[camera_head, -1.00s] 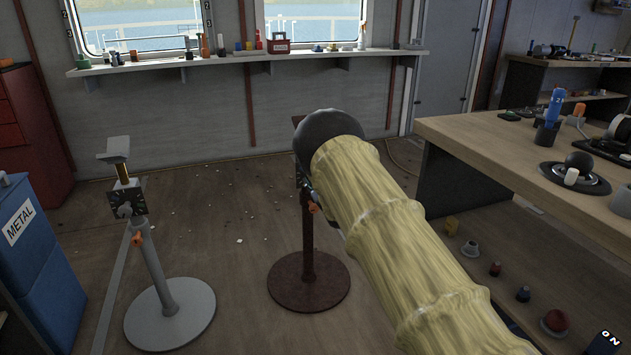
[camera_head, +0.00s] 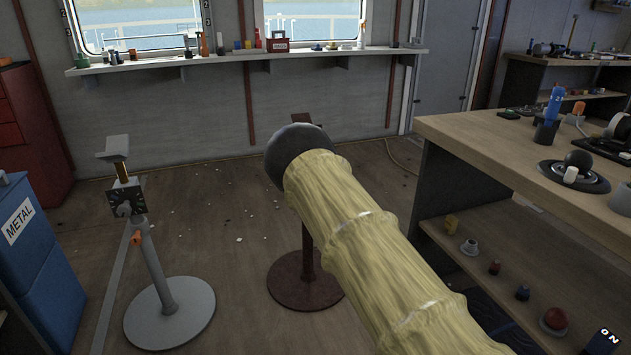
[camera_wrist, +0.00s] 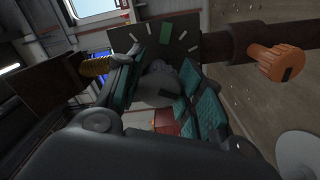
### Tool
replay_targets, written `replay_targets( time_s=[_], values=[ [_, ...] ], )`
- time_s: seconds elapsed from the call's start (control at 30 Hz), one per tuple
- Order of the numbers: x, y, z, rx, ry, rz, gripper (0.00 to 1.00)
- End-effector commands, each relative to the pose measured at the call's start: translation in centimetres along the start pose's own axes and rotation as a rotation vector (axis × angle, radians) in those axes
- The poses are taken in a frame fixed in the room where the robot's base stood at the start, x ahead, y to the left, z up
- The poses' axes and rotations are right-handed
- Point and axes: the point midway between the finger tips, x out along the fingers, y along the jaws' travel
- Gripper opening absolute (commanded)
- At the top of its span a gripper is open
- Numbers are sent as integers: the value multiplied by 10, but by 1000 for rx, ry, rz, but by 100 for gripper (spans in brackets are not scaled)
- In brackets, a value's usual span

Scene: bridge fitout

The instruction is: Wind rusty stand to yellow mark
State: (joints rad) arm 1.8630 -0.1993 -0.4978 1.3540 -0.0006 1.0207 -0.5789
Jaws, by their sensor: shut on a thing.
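The rusty stand (camera_head: 306,270) stands on the floor in the head view; my arm hides its middle, and a bit of its brown top shows behind. In the wrist view its rusty tube (camera_wrist: 228,46) carries an orange clamp knob (camera_wrist: 278,62). A dark dial plate (camera_wrist: 190,32) has pale ticks and one green mark; I cannot make out a yellow mark. A threaded brass rod (camera_wrist: 95,67) leads to the rusty top piece (camera_wrist: 40,88). My gripper (camera_wrist: 166,84) is shut on a grey crank knob (camera_wrist: 160,78) in front of the dial.
A grey stand (camera_head: 160,265) with its own dial stands to the left, beside a blue METAL bin (camera_head: 25,240). A wooden workbench (camera_head: 480,140) with a lower shelf of small items is at the right. Open floor lies behind the stands.

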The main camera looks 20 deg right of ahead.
Motion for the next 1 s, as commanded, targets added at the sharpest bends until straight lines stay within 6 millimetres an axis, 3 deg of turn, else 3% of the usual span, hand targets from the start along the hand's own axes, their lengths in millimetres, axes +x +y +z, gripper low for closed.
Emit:
replay_targets(
  time_s=[0.37,0.4,0.5,0.83,1.0],
  values=[
    [0,0,0,-2,0,0,14],
    [0,0,0,-2,0,0,45],
    [0,0,0,-2,0,0,60],
    [-1,0,0,-1,-1,0,60],
    [-13,-1,0,-1,-1,-1,60]
  ],
)
